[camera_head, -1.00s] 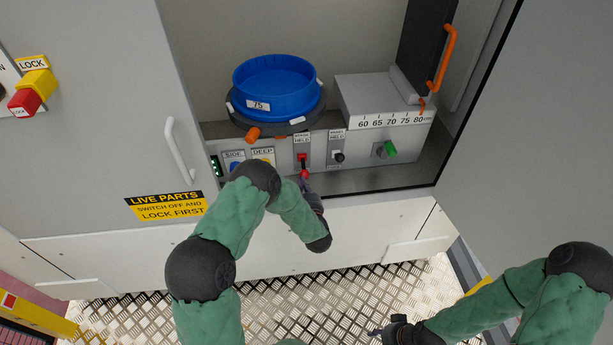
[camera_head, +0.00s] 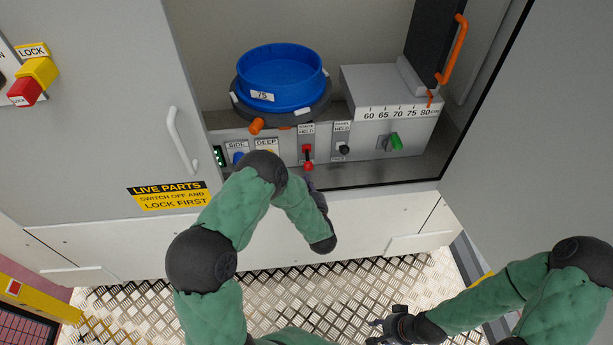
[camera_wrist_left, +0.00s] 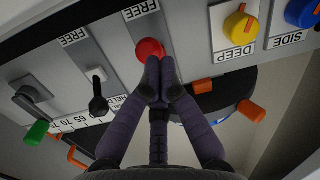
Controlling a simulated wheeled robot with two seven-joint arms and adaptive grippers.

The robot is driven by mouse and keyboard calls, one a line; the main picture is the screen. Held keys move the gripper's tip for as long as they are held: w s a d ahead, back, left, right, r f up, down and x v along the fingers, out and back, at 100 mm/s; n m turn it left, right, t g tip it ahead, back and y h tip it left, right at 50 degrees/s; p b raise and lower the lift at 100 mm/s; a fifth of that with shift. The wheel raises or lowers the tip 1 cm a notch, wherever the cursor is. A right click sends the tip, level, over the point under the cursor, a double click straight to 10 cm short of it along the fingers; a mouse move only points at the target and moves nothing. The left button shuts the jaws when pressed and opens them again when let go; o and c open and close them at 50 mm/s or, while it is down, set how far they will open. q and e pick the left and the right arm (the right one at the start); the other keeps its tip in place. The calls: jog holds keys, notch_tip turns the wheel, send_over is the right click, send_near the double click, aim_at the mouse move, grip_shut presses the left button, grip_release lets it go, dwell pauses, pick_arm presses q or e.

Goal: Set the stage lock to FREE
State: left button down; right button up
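The stage lock is a red-knobbed lever (camera_head: 308,165) on the grey panel under the blue sieve, below a "HELD" label. Its knob sits low. In the wrist view the red knob (camera_wrist_left: 150,49) lies close to the "FREE" label (camera_wrist_left: 140,10); my fingers hide the lever's root. My left gripper (camera_wrist_left: 155,77) is shut, its fingertips together right at the knob, with nothing seen between them; contact cannot be told. In the head view it is mostly hidden behind my forearm, just below the knob. My right gripper (camera_head: 374,332) is low over the metal floor, fingers apart and empty.
Right of the red lever is a black-knobbed panel lever (camera_head: 344,149), then a green-handled switch (camera_head: 396,141). SIDE (camera_head: 237,157) and DEEP knobs are to the left. The blue sieve (camera_head: 281,78) stands above. Open doors flank the recess on both sides.

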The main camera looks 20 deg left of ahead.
pick_arm(q)
jog(key=v, duration=0.9)
jog(key=shift+d, duration=0.25)
jog(key=shift+s+r, duration=0.1)
jog(key=shift+r, duration=0.05)
